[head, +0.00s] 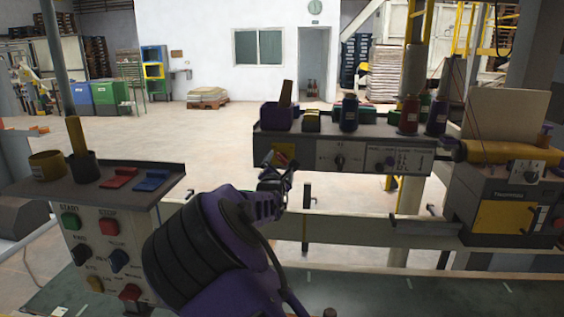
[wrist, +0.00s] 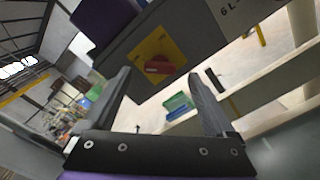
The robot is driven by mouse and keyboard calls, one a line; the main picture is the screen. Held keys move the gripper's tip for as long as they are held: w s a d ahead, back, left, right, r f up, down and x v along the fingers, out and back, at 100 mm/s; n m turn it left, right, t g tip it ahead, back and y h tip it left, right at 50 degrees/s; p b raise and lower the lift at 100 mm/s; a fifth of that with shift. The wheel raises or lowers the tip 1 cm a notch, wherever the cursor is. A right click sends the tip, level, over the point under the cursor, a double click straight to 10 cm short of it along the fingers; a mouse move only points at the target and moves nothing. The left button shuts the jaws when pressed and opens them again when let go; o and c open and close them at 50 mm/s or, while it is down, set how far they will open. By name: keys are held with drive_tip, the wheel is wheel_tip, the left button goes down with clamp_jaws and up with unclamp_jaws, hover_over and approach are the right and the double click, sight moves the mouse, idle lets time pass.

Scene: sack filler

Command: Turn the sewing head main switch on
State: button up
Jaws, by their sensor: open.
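The main switch is a red rotary knob (wrist: 158,65) on a yellow plate at the left end of a dark grey control box. In the head view the yellow plate (head: 286,151) is partly hidden by my gripper, and I cannot make out the knob's setting there. My gripper (head: 273,162) is in front of the plate, open and empty. In the wrist view the two fingers of my gripper (wrist: 162,80) are spread to either side below the knob, apart from it. The knob lies roughly level in that tilted view.
The control box (head: 350,141) also carries a black selector (head: 339,160) and thread cones on top. A START/STOP panel (head: 108,235) stands at left under a shelf. A machine with a yellow panel (head: 507,216) stands at right. A beige rail (head: 345,229) runs below the box.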

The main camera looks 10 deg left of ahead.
sight(282, 160)
drive_tip(key=shift+w, duration=1.95)
drive_tip(key=c, duration=1.4)
